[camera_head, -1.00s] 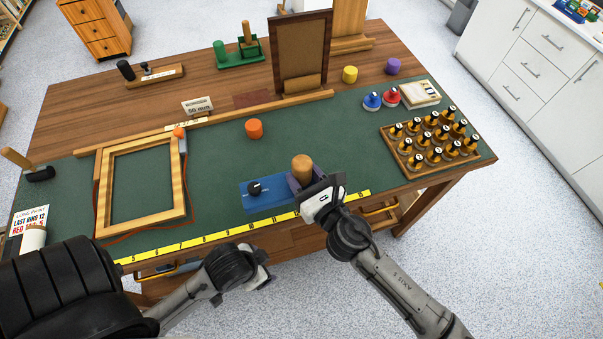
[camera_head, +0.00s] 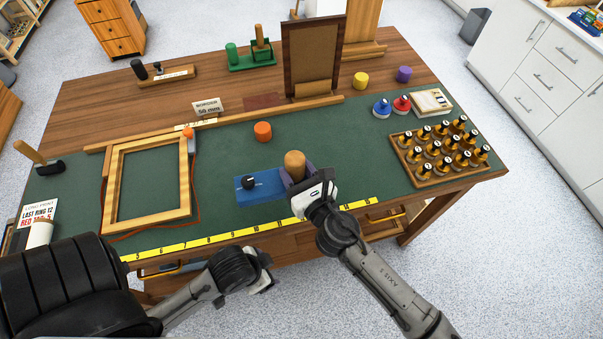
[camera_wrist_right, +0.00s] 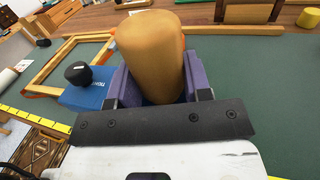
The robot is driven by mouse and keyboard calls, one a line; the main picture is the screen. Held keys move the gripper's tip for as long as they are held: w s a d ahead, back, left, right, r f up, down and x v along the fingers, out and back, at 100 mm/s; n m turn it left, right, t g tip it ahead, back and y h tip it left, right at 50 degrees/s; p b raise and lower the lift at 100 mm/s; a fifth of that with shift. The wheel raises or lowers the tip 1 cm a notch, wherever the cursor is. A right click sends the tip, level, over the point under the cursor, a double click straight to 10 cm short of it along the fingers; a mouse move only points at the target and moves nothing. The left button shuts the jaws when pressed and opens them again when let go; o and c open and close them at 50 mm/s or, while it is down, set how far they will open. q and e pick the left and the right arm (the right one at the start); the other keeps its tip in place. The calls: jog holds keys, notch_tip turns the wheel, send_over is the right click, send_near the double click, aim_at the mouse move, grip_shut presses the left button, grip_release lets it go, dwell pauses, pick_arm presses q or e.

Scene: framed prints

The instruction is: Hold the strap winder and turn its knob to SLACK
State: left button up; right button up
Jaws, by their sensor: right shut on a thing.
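The strap winder (camera_head: 262,187) is a blue block lying on the green mat near the front edge, with a black knob (camera_head: 249,183) on its left part and an upright wooden handle (camera_head: 294,164) at its right end. My right gripper (camera_wrist_right: 157,85) is shut on the handle, its purple pads on both sides of it. The black knob (camera_wrist_right: 78,73) stands free left of the handle in the right wrist view. Its setting is too small to read. My left gripper (camera_head: 262,273) hangs in front of the bench edge, apart from the winder; its fingers are unclear.
A wooden frame (camera_head: 115,190) with an orange strap around it lies left of the winder. An orange cylinder (camera_head: 263,131) stands behind the winder. A yellow ruler (camera_head: 215,239) runs along the front edge.

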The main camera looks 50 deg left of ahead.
pick_arm(q)
jog(key=shift+f+b, duration=0.75)
pick_arm(e)
jog(key=s+a, duration=0.1)
jog(key=a, duration=0.6)
jog(key=shift+s+a, duration=0.3)
jog(key=shift+r, duration=0.1)
dwell(0.3)
pick_arm(q)
notch_tip(320, 180, down, 8)
jog(key=b, duration=0.7)
jog(key=shift+b, duration=0.4)
pick_arm(e)
jog(key=shift+f, duration=5.1)
pick_arm(q)
jog(key=shift+f+b, duration=0.2)
jog(key=shift+b, duration=0.1)
jog(key=shift+c, duration=0.2)
pick_arm(e)
jog(key=shift+f, duration=0.45)
